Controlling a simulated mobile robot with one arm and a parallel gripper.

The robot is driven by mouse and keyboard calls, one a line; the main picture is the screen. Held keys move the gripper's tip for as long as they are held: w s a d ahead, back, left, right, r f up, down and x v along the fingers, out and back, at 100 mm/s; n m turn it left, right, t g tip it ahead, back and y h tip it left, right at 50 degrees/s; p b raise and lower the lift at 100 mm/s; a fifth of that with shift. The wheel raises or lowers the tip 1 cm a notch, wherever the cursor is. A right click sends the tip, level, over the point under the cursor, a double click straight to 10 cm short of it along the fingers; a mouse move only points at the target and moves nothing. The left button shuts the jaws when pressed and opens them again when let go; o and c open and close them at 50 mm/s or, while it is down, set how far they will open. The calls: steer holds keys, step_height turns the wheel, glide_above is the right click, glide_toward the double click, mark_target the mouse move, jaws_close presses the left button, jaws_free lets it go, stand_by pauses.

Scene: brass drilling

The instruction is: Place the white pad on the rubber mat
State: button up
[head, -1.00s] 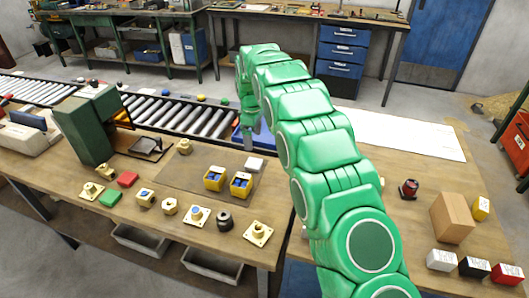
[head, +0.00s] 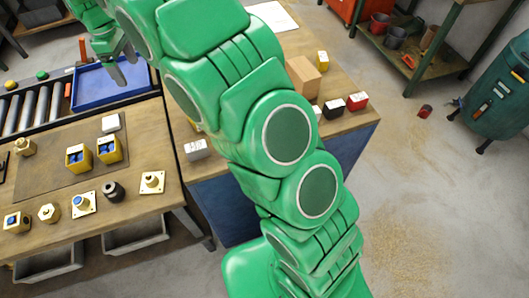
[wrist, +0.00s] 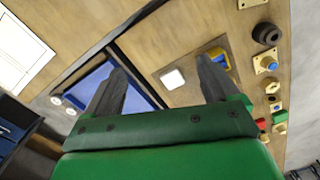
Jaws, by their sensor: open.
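The white pad (head: 110,122) lies flat at the back right corner of the dark brown rubber mat (head: 45,170) on the wooden bench. I cannot tell whether it rests wholly on the mat. The pad also shows in the wrist view (wrist: 172,79), between and beyond the fingers. My gripper (head: 123,66) is open and empty, above the blue tray area behind the pad. In the wrist view my gripper (wrist: 161,68) has its two fingers well apart, with nothing between the tips.
Two yellow blocks with blue parts (head: 78,158) stand on the mat close to the pad. A blue tray (head: 105,84) and roller conveyor (head: 32,108) lie behind. Brass fittings and a dark collar (head: 113,191) line the front. A white box (head: 197,148) sits on the right bench.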

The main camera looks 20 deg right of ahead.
steer(key=s+d+r+m, duration=0.3)
steer(key=s+d+r, duration=0.1)
steer(key=s+d, duration=0.55)
steer(key=s+d+r+m, duration=0.4)
steer(key=s+d, duration=0.5)
steer(key=d, duration=0.1)
steer(key=s+d+f+m, duration=0.1)
steer(key=s+d+m, duration=0.2)
steer(key=s, duration=1)
steer(key=s+d+f+m+g, duration=0.1)
steer(key=s+d, duration=0.4)
steer(key=s, duration=0.8)
steer(key=f+m, duration=0.1)
steer(key=m, duration=0.1)
steer(key=shift+d+f+m+g, duration=0.3)
steer(key=shift+d, duration=0.1)
